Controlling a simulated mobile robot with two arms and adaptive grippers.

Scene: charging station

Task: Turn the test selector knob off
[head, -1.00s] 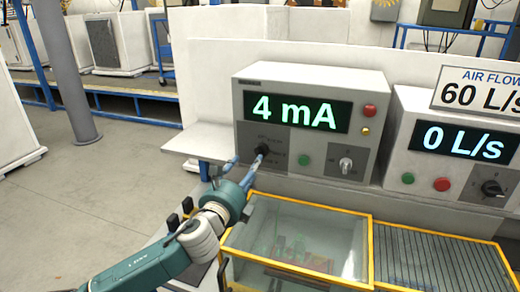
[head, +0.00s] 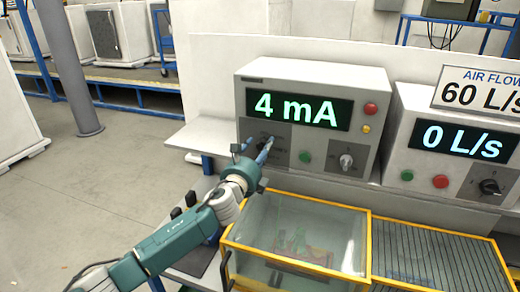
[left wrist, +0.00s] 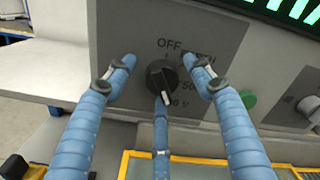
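The test selector knob (left wrist: 161,78) is a dark round knob with a white pointer on the grey panel of the box reading 4 mA (head: 292,68). In the left wrist view its pointer is turned down and slightly right, toward a partly hidden voltage mark. The word OFF (left wrist: 169,43) is printed above it. My left gripper (head: 259,150) is open in front of the panel. Two blue fingers spread to the left and right of the knob, with a third below; contact cannot be told. In the head view the fingers largely hide the knob. My right gripper is not in view.
Red (head: 370,109) and yellow (head: 366,128) round parts are above. A yellow-edged glass tank (head: 367,240) stands below. A white ledge (head: 203,138) juts out left.

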